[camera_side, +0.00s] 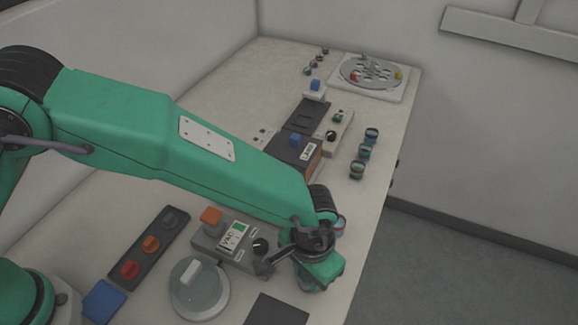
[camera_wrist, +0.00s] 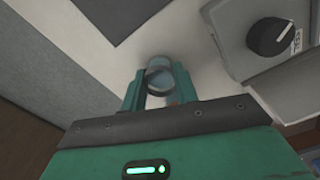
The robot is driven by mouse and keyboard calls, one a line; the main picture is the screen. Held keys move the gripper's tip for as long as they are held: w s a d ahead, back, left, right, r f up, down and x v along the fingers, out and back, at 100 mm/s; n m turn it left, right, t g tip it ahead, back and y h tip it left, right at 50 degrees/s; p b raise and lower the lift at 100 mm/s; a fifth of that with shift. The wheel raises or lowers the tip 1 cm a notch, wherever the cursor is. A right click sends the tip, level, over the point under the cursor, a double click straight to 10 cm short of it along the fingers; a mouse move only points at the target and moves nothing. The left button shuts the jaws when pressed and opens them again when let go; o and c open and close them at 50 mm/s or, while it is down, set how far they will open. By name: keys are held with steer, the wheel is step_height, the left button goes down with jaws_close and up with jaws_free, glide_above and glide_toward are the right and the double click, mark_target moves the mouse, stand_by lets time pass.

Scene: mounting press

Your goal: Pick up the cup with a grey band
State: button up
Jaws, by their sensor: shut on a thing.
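My gripper (camera_side: 313,282) is low over the front right part of the bench. In the wrist view its two green fingers (camera_wrist: 158,82) are shut on a small cup (camera_wrist: 160,86) that stands between them. The cup has a round, dark rim and looks pale grey-blue; I cannot clearly make out its band. In the side view the held cup is mostly hidden by my gripper. I cannot tell whether its base touches the bench. Another cup (camera_side: 339,223) shows partly behind my wrist.
Several cups (camera_side: 365,151) stand in a row near the bench's right edge. A grey control box with a black knob (camera_side: 261,245) is close left of my gripper. A round-lidded unit (camera_side: 198,288) and a dark mat (camera_side: 277,311) lie in front. A disc tray (camera_side: 345,85) is at the back.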

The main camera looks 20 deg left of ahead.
steer(key=shift+r, duration=0.15)
step_height(320, 180, up, 10)
stand_by(0.6)
stand_by(0.5)
